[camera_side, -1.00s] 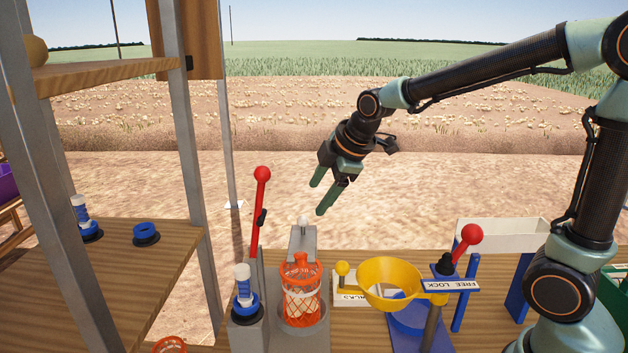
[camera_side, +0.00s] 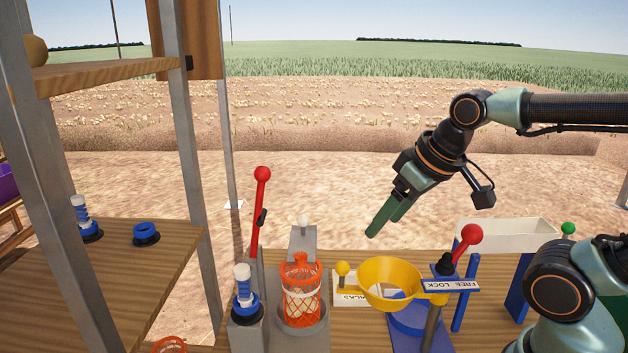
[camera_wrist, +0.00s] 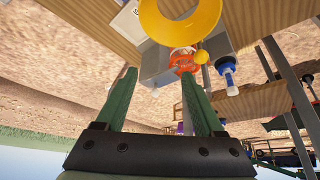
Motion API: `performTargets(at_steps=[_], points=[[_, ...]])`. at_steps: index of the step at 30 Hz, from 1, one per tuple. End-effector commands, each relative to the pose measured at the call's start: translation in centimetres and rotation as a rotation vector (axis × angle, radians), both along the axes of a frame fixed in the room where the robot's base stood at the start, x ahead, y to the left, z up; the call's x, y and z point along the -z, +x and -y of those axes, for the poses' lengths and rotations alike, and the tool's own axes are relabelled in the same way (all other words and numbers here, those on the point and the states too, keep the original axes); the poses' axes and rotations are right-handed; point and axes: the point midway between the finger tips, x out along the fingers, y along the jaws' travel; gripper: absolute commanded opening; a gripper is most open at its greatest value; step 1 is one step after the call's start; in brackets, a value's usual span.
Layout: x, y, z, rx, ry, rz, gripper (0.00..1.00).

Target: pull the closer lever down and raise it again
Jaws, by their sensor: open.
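A red lever with a red ball knob (camera_side: 262,174) stands upright, slightly tilted, on the grey machine beside the orange net bag (camera_side: 301,292). A second red-knobbed lever (camera_side: 469,236) leans to the right at the yellow funnel's stand. No label shows which one is the closer lever. My gripper (camera_side: 383,226) is open and empty in the air, above and behind the yellow funnel, between the two levers and touching neither. In the wrist view my two green fingers (camera_wrist: 160,73) are spread apart, with the net bag (camera_wrist: 184,60) beyond them.
The yellow funnel (camera_side: 391,280) stands on a blue base beside a "FREE LOCK" plate (camera_side: 450,285). A white box (camera_side: 507,235) is at the back right. A blue-and-white plunger (camera_side: 243,290) stands left of the bag. A wooden shelf frame (camera_side: 110,270) fills the left.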

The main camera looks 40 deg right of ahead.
Motion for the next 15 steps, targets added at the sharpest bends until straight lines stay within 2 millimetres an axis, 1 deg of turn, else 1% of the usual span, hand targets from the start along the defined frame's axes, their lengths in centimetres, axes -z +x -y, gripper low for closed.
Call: performTargets(at_steps=[2,3,5,8,11,15], points=[[0.0,0.0,0.0,-0.001,0.000,0.000,0.70],[0.0,0.0,0.0,-0.001,0.000,0.001,0.65],[-0.2,0.1,0.0,-0.007,-0.002,-0.001,0.65],[-1.0,0.8,-0.3,-0.044,-0.018,-0.013,0.65],[-2.9,2.1,-0.8,-0.127,-0.052,-0.039,0.65],[-6.0,4.8,-2.1,-0.300,-0.116,-0.093,0.65]])
